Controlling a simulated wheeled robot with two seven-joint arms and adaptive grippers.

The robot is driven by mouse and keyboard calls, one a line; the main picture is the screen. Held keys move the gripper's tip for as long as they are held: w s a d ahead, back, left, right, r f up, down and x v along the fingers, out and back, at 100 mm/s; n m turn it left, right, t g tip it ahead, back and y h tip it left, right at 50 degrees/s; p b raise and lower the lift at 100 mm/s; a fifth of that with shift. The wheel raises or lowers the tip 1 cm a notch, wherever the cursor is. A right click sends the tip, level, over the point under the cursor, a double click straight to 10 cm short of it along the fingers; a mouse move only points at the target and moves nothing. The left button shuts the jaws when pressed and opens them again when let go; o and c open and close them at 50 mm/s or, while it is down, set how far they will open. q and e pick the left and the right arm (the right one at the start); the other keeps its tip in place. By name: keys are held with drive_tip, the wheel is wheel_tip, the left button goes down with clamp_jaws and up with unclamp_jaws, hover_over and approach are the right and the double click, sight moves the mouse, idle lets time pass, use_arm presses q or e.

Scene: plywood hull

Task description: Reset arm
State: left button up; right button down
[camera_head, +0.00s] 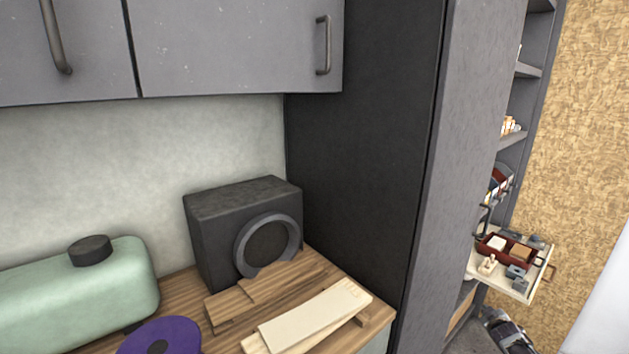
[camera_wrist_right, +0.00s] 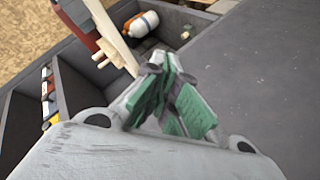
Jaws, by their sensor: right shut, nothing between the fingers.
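My right gripper (camera_head: 508,335) shows small and dark at the lower right edge of the head view, below a pulled-out tray. In the right wrist view my right gripper (camera_wrist_right: 172,92) has its green-padded fingers together, with nothing held between them. My left gripper is in neither view.
A tall grey cabinet (camera_head: 468,150) with open shelves stands left of my right gripper. Its tray (camera_head: 532,292) holds small items. A counter holds a green canister (camera_head: 60,300), a black box (camera_head: 212,235), wooden boards (camera_head: 320,312) and a purple disc (camera_head: 185,335). A grey panel (camera_wrist_right: 260,75) fills the wrist view's right.

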drive_tip(key=s+a+f+g+y, duration=0.1)
drive_tip(key=s+a+f+g, duration=0.1)
drive_tip(key=s+a+f, duration=0.65)
drive_tip(key=s+a+f+g+y, duration=0.1)
drive_tip(key=s+a+f, duration=0.5)
drive_tip(key=s+f, duration=0.5)
drive_tip(key=s+a+f+g+y, duration=0.2)
drive_tip(key=s+a+f, duration=0.5)
drive_tip(key=f, duration=0.6)
drive_tip(key=s+a+f+g, duration=0.1)
drive_tip(key=s+a+f, duration=0.3)
drive_tip(key=s, duration=0.7)
drive_tip(key=s+a+f+g+y, duration=0.1)
drive_tip(key=s+a+f+g, duration=0.1)
drive_tip(key=s+a+f, duration=0.2)
drive_tip(key=s+a+f+g, duration=0.1)
drive_tip(key=s+a+f, duration=0.2)
drive_tip(key=s+a, duration=0.6)
drive_tip(key=shift+s+f+g+y, duration=0.3)
drive_tip(key=shift+s+f, duration=0.1)
drive_tip(key=shift+s, duration=5.35)
drive_tip(key=shift+a, duration=0.1)
